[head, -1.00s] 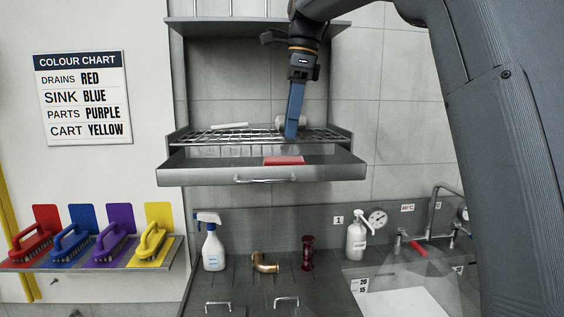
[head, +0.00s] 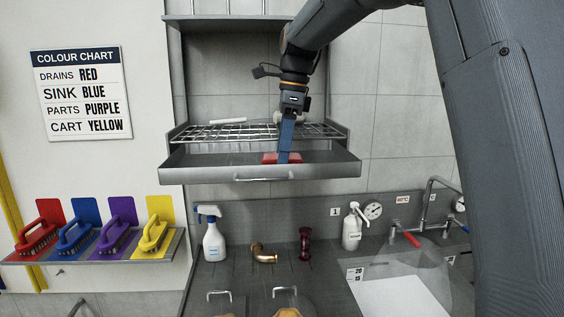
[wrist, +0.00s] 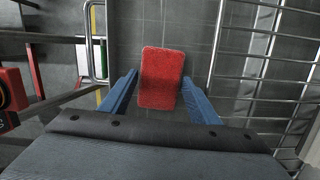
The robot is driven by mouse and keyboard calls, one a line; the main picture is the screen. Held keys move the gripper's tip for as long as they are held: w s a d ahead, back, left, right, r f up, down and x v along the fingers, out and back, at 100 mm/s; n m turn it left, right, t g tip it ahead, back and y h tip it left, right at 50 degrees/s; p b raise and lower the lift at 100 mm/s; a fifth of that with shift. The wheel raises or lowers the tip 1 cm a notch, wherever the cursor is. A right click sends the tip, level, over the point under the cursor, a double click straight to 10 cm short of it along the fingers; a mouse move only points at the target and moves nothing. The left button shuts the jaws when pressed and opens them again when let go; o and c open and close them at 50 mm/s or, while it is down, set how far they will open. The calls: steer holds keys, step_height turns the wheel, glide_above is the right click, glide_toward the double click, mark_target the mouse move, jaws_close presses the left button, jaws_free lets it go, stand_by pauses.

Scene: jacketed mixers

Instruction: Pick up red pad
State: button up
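The red pad (wrist: 162,78) is a flat rectangle lying in the open drawer (head: 215,173). In the head view the red pad (head: 268,158) is partly covered by my gripper. My gripper (head: 284,158) points down into the drawer at the pad. In the wrist view my gripper (wrist: 160,88) has its blue fingers spread, one on each side of the pad's near end. A gap shows between each finger and the pad. Whether the fingertips are level with the pad is hard to tell.
A wire rack (head: 225,131) sits just above and behind the drawer, with a white rod-like item (head: 228,121) on it. A spray bottle (head: 213,240), a brass fitting (head: 264,254) and a dark red fitting (head: 305,243) stand on the counter below. Coloured brushes (head: 112,238) sit on a shelf at left.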

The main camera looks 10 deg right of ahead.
steer(key=c, duration=0.6)
step_height(320, 180, up, 10)
steer(key=b, duration=0.3)
